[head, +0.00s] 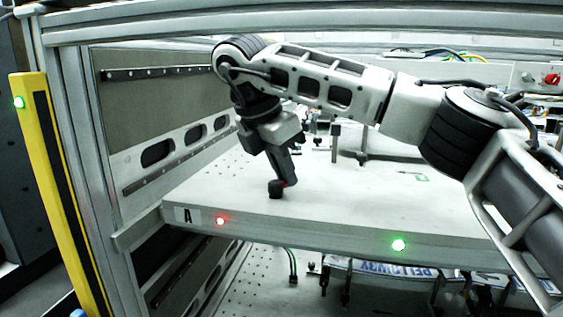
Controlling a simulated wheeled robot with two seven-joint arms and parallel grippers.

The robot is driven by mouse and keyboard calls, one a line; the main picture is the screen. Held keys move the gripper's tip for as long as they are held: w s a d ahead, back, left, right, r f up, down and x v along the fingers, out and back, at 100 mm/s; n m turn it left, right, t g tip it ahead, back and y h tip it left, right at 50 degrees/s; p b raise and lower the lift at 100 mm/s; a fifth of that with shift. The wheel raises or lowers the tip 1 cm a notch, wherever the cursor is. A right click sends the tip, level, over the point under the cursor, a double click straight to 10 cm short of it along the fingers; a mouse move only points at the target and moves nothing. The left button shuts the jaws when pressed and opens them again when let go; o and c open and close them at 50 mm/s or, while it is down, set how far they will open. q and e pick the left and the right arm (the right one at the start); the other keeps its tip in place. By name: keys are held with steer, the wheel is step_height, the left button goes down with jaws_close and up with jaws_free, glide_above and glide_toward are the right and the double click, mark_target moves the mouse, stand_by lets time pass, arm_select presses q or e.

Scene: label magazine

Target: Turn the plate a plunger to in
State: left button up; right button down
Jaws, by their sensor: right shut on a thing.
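The plate (340,215) is a broad light-grey slab with the letter A on a label (187,214) at the left of its front edge. The plunger (275,190) is a small black knob standing on the plate near its front left corner. My right gripper (279,182) points down at the plunger and is shut on its top. The fingers hide part of the plunger, and I cannot tell which way it is turned. My left gripper is not in view.
A red light (220,221) and a green light (399,245) glow on the plate's front edge. A yellow post (55,190) and metal frame stand at left. Several small fixtures stand at the plate's back. Hoses (291,265) hang below it.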

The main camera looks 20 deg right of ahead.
steer(key=shift+s+r+m+g, duration=0.15)
steer(key=shift+m+g, duration=0.25)
steer(key=shift+m, duration=0.6)
steer(key=m+g, duration=0.1)
steer(key=m, duration=0.1)
steer(key=shift+s+m, duration=0.15)
steer(key=shift+m, duration=0.15)
steer(key=m, duration=0.2)
steer(key=m+g, duration=0.2)
steer(key=m, duration=0.1)
steer(key=shift+s+a+m+y, duration=0.1)
steer(key=shift+s+m+y, duration=0.2)
steer(key=shift+s+y, duration=0.1)
steer(key=c, duration=1.5)
jaws_free()
